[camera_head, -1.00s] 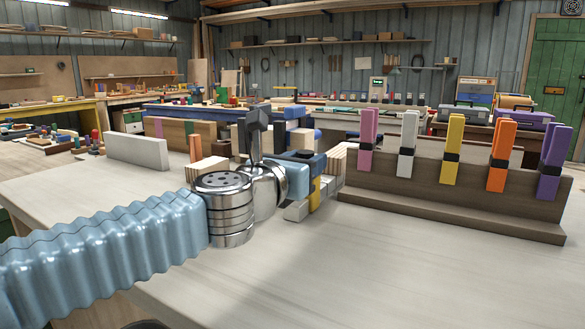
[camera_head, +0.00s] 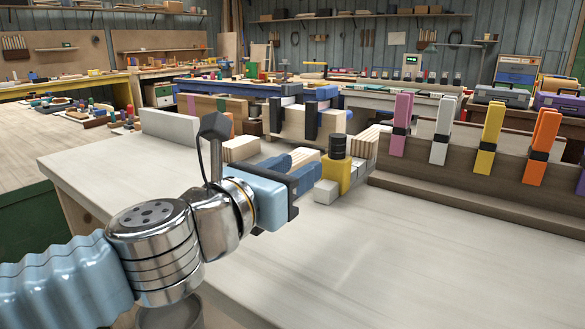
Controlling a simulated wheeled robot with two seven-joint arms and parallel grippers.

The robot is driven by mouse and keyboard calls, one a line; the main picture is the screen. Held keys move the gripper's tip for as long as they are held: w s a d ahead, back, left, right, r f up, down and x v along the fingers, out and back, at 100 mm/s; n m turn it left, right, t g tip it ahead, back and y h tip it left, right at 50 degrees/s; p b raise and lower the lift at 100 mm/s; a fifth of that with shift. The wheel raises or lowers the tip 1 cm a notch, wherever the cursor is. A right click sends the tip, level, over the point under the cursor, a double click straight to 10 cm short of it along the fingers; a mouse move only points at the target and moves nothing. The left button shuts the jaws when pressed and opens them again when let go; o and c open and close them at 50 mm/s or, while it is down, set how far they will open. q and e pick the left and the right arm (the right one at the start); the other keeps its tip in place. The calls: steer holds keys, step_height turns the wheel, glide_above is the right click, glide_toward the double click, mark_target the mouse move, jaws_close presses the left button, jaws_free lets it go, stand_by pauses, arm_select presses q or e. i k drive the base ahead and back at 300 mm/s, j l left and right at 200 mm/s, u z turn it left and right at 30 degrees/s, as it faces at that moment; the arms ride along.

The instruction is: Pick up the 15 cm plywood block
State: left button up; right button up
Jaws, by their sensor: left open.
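My left gripper (camera_head: 303,168) reaches in from the left over the pale table. Its blue fingers are partly hidden behind the gripper body and point away from me, near the layered plywood blocks. One plywood block (camera_head: 302,155) shows just beyond the fingers. Another plywood block (camera_head: 240,148) lies to the left, and a taller layered block (camera_head: 370,142) stands to the right. I cannot tell which one is 15 cm long. No block is visibly held. My right gripper is not in view.
A yellow piece with a black top (camera_head: 337,168) and pale small blocks (camera_head: 326,191) stand right of the gripper. A brown rack (camera_head: 460,178) holds coloured clamps at the right. A white board (camera_head: 170,132) stands at the left. The front right tabletop (camera_head: 390,265) is clear.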

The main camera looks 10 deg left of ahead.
mark_target(364, 144)
steer(key=k+j, duration=0.3)
steer(key=k, duration=0.15)
steer(key=k+j, duration=0.25)
steer(key=k, duration=0.2)
